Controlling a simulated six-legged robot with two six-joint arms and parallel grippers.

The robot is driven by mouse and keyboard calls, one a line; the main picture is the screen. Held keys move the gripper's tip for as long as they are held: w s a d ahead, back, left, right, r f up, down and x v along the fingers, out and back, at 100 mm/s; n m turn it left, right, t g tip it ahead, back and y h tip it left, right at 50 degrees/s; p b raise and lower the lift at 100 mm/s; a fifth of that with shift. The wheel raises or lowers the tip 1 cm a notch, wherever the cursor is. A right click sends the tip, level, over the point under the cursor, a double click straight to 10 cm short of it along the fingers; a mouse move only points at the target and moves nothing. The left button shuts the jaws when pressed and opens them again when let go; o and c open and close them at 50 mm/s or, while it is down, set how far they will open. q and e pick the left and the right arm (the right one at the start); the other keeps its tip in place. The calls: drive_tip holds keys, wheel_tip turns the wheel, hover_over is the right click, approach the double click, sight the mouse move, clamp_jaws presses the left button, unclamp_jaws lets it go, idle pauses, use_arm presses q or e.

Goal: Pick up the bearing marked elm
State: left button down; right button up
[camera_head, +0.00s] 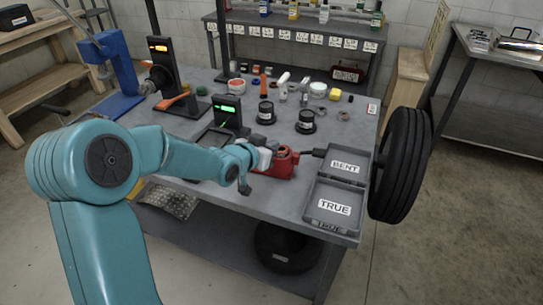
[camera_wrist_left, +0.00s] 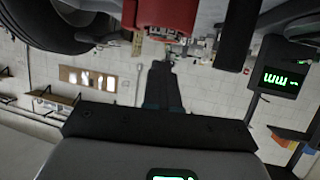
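My left gripper (camera_head: 254,172) is over the front of the table, close beside the red vise (camera_head: 277,163). Its fingers are small and partly hidden here, so I cannot tell whether they are open or shut. In the left wrist view the red vise (camera_wrist_left: 165,17) shows at the top edge, with dark gripper parts (camera_wrist_left: 163,88) in the middle. No bearing can be picked out by the mark elm. Small ring-shaped parts (camera_head: 343,115) lie among the items at the back right, and two black labelled parts (camera_head: 266,113) (camera_head: 306,123) stand mid-table; their labels are unreadable. My right gripper is not in view.
Grey trays marked BENT (camera_head: 346,166) and TRUE (camera_head: 334,208) sit at the table's right front, next to an upright tyre (camera_head: 402,165). A green-lit display (camera_head: 228,110) stands behind my left wrist. A blue press (camera_head: 119,65) stands at left. Several small items crowd the back.

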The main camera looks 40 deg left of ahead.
use_arm(q)
wheel_tip(320, 180, up, 16)
drive_tip(key=p, duration=0.5)
drive_tip(key=shift+f+p, duration=0.2)
drive_tip(key=shift+p, duration=0.2)
drive_tip(key=shift+d, duration=0.1)
drive_tip(key=c, duration=1.1)
unclamp_jaws()
drive_tip(key=shift+s, duration=0.1)
drive_tip(key=o, duration=0.7)
drive_tip(key=shift+r, duration=0.1)
